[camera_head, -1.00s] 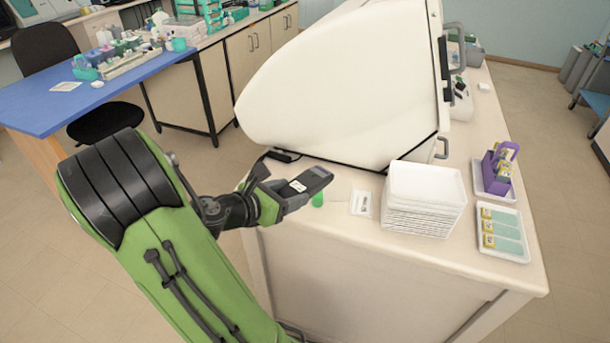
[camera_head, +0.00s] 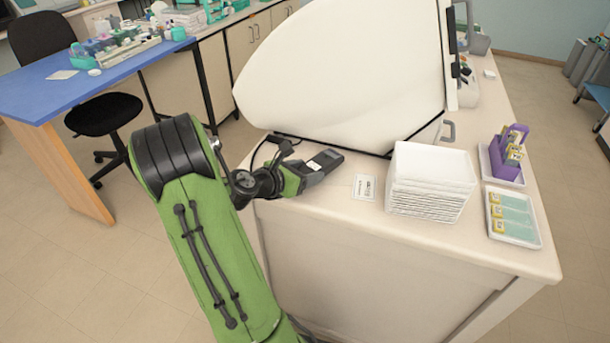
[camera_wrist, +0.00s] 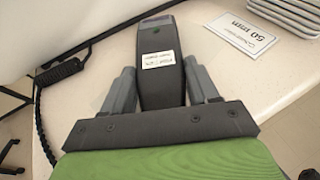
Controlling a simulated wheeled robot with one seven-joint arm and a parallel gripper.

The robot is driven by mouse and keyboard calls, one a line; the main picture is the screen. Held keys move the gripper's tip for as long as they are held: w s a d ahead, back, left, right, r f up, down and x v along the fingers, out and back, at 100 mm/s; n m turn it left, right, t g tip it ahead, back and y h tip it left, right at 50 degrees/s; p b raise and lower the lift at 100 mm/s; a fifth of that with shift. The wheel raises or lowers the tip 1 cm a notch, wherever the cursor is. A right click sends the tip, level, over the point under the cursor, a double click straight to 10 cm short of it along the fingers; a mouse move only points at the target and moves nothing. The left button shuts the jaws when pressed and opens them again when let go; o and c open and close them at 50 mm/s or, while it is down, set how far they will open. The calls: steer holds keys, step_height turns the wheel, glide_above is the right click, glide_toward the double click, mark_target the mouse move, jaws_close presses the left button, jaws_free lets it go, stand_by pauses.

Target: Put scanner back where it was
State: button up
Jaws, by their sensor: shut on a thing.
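The scanner (camera_head: 326,160) is a dark handheld device with a white label, near the front left corner of the white counter (camera_head: 420,243). My gripper (camera_head: 303,172) is shut on it. In the wrist view the scanner (camera_wrist: 160,70) lies between the two grey fingers of my gripper (camera_wrist: 160,88), pointing away from me over the counter top. I cannot tell whether it touches the counter. A coiled black cord (camera_wrist: 62,72) shows left of it in the wrist view.
A printed white card (camera_head: 364,187) lies right of the scanner, beside a stack of white trays (camera_head: 430,180). A slide tray (camera_head: 513,218) and a purple holder (camera_head: 509,153) stand further right. A large white machine (camera_head: 345,75) rises behind. A blue table (camera_head: 70,88) is at left.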

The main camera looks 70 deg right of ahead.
steer(key=o, duration=1.2)
